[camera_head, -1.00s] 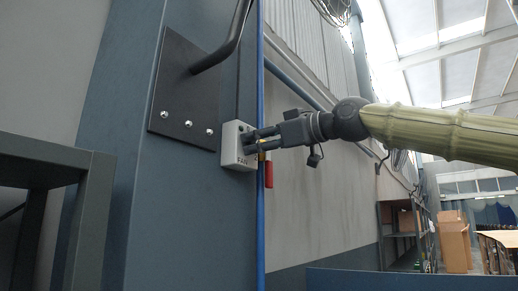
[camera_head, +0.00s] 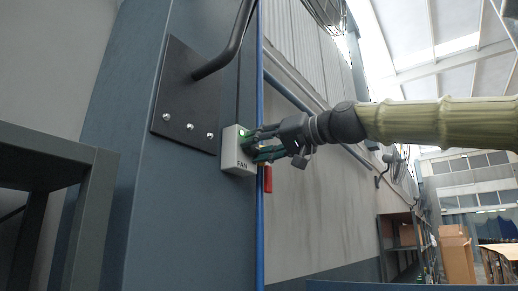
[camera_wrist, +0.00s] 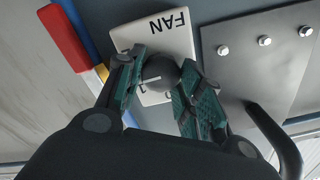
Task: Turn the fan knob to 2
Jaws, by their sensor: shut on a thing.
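The white fan box (camera_head: 232,160), marked FAN, is fixed to the blue-grey column, and a green light shows on it. My gripper (camera_head: 262,147) is at the front of the box, its fingers tilted. In the wrist view the box (camera_wrist: 165,35) appears upside down. The round dark fan knob (camera_wrist: 160,73) with a white pointer line sits between the two fingers of my gripper (camera_wrist: 157,88), which are shut on it. The number marks are mostly hidden behind the knob and fingers; one is partly visible near the knob.
A black bolted plate (camera_head: 185,98) with a bent dark pipe (camera_head: 225,58) is left of and above the box. A blue vertical pipe (camera_head: 260,230) and a red part (camera_head: 267,178) are close on the right. A dark metal frame (camera_head: 45,160) stands at the lower left.

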